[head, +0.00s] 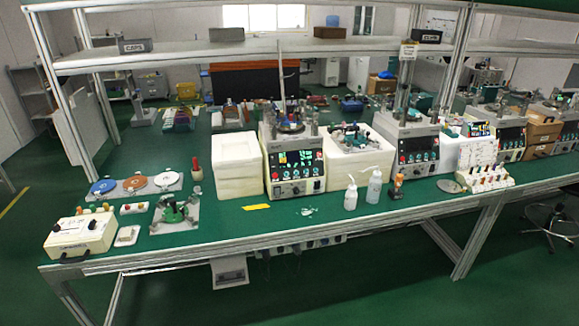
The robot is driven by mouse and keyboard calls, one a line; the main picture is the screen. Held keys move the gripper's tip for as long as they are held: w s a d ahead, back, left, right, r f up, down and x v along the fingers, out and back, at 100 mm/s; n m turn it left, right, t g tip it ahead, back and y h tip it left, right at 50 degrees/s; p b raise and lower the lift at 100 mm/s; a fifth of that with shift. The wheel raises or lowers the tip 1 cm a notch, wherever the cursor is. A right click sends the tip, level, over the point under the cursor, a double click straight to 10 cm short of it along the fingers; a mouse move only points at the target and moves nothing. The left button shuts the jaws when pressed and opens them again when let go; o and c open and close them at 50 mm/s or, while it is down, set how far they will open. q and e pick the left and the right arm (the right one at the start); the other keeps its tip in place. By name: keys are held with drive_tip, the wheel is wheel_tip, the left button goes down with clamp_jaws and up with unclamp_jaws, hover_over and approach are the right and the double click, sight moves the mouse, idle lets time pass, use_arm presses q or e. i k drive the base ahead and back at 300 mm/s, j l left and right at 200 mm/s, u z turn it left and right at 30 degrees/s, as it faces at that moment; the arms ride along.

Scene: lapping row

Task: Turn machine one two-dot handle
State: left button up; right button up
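A lapping machine (295,172) with a dark front panel and lit green digits stands on the green bench, left of centre. I cannot tell which is machine one. Small knobs show on the panels, but dot marks on any handle are too small to make out. A cream box (80,237) with dark knobs sits at the bench's left end. Neither of my grippers is in view.
White blocks (238,168) flank the first machine. A green fixture (174,212) stands left. A shelf (200,57) on metal posts spans above. Green floor is open in front.

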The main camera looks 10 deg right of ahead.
sight(315, 115)
drive_tip(key=i+l+u, duration=0.25)
drive_tip(key=l, duration=0.35)
drive_tip(key=i+l+u, duration=0.1)
drive_tip(key=i+l, duration=0.15)
drive_tip(key=i+l+u, duration=0.15)
drive_tip(key=l, duration=0.25)
drive_tip(key=i+l+u, duration=0.1)
drive_tip(key=l, duration=0.25)
